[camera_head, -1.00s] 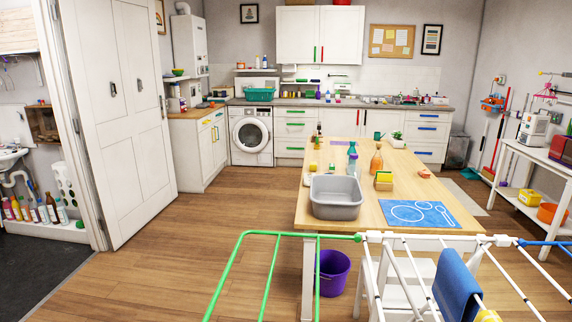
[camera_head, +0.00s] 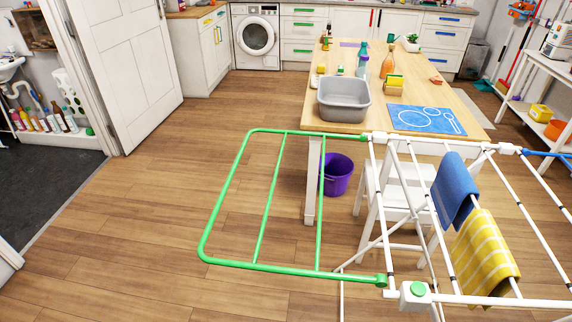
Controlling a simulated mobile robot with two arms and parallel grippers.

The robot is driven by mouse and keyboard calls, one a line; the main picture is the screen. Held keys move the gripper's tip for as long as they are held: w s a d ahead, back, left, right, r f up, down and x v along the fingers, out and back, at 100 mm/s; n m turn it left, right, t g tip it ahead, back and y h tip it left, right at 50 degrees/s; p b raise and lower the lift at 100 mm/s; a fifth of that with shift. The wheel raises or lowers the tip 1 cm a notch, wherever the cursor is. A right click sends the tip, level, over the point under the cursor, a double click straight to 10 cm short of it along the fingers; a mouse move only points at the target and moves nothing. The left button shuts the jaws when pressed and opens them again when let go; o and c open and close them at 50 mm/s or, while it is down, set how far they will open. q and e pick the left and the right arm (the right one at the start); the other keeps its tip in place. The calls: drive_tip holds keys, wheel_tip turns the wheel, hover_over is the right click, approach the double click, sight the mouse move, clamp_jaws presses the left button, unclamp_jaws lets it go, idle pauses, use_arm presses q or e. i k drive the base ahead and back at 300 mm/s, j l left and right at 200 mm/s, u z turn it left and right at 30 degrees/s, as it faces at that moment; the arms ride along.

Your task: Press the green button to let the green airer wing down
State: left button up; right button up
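The green airer wing (camera_head: 258,200) sticks out to the left of the white airer frame (camera_head: 471,299), roughly level with its top. A round green button (camera_head: 419,289) sits on a white block at the airer's near left corner, close to the wing's near green hinge (camera_head: 381,280). A blue cloth (camera_head: 453,189) and a yellow striped cloth (camera_head: 484,252) hang over the airer's rails. Neither of my grippers shows in the head view.
A wooden table (camera_head: 375,112) stands behind the airer with a grey basin (camera_head: 343,98) on it. A purple bucket (camera_head: 337,174) and a white chair (camera_head: 405,190) stand near the table's front. The wooden floor (camera_head: 150,225) to the left is clear.

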sight(417, 288)
drive_tip(key=z, duration=1.4)
